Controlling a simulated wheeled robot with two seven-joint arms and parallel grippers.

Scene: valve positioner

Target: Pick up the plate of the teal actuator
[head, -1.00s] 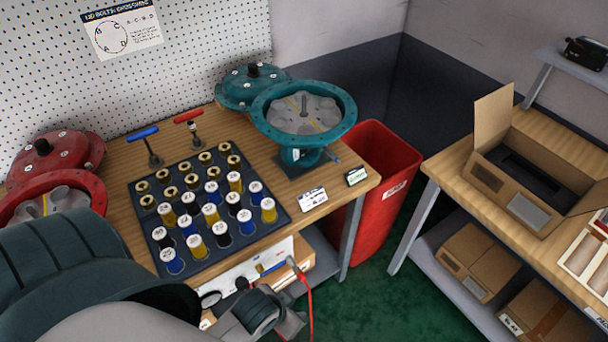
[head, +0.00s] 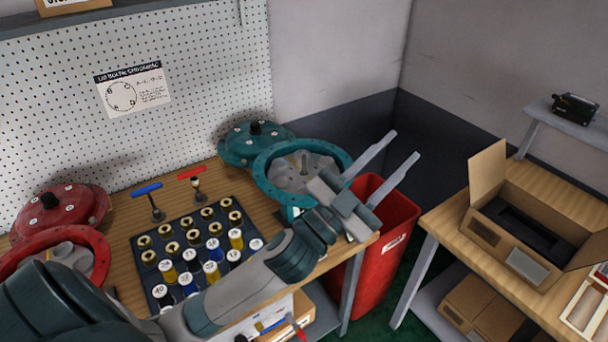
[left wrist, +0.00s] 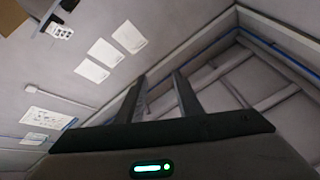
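The teal actuator (head: 262,187) stands open at the right end of the wooden bench, with pale grey parts and a central post inside its ring. My left gripper (head: 404,145) is raised in front of and to the right of it, above the red bin. Its two fingers are spread apart with nothing between them. My left forearm and gripper body hide the actuator's base and front right side. The left wrist view shows the two fingers (left wrist: 158,84) apart, with only walls and ceiling beyond. The plate's label cannot be made out. My right gripper is not in view.
A teal lid (head: 252,143) lies behind the actuator. A black tray (head: 152,270) of several labelled cylinders, two T-handled tools (head: 150,190) and a red actuator (head: 92,243) share the bench. A red bin (head: 385,262) stands at its right. An open carton (head: 480,232) sits on the right table.

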